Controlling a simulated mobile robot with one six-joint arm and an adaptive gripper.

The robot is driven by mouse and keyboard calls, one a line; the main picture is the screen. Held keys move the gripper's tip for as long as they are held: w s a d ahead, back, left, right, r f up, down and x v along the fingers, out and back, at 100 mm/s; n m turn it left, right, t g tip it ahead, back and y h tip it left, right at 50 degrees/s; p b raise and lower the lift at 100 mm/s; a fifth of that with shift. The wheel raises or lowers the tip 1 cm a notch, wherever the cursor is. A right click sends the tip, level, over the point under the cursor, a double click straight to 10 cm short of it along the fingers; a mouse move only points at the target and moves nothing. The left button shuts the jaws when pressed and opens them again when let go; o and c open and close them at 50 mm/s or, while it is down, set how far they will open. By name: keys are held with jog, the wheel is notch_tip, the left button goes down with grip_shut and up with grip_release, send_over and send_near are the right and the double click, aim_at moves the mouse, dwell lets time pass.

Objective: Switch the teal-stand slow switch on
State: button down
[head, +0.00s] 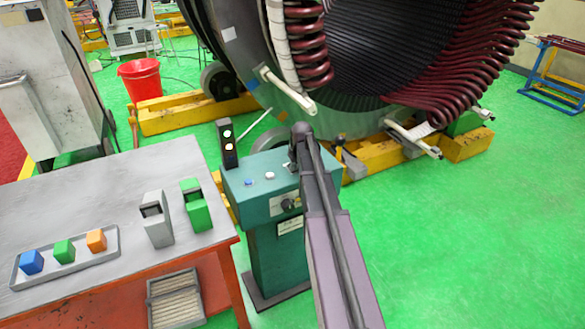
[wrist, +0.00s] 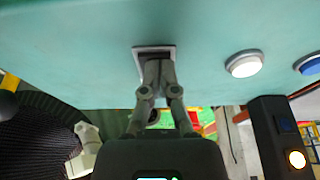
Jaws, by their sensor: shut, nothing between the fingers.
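The teal stand (head: 272,255) is right of the table, and its teal top also fills the upper wrist view (wrist: 70,45). A small switch in a light square frame (wrist: 141,50) is set in this top. My gripper (wrist: 158,68) is shut and empty, with its fingertips right at the switch and covering most of it. I cannot tell whether they touch it or which way it is set. In the head view my arm hides most of that spot. A lit white button (head: 270,175) and a blue button (head: 249,183) sit left of it. A dark knob (head: 290,203) is on the stand's front.
A signal lamp post (head: 228,155) with lit green and orange lights stands at the stand's back left corner. The grey table (head: 95,195) holds a tray of coloured cubes and two blocks. The large stator (head: 262,75) is behind. Green floor is clear at right.

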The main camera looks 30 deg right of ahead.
jog(key=shift+s+d+r+p, duration=0.1)
jog(key=shift+d+r+p, duration=0.1)
jog(key=shift+r+p, duration=0.6)
jog(key=shift+r, duration=0.1)
jog(key=p+v, duration=0.4)
jog(key=shift+w+r, duration=0.15)
jog(key=shift+w, duration=0.2)
jog(key=s+p+v, duration=0.2)
jog(key=p+v, duration=0.6)
jog(key=v, duration=0.1)
jog(key=shift+p, duration=0.35)
jog(key=shift+s, duration=0.15)
jog(key=shift+a, duration=0.1)
dwell(0.5)
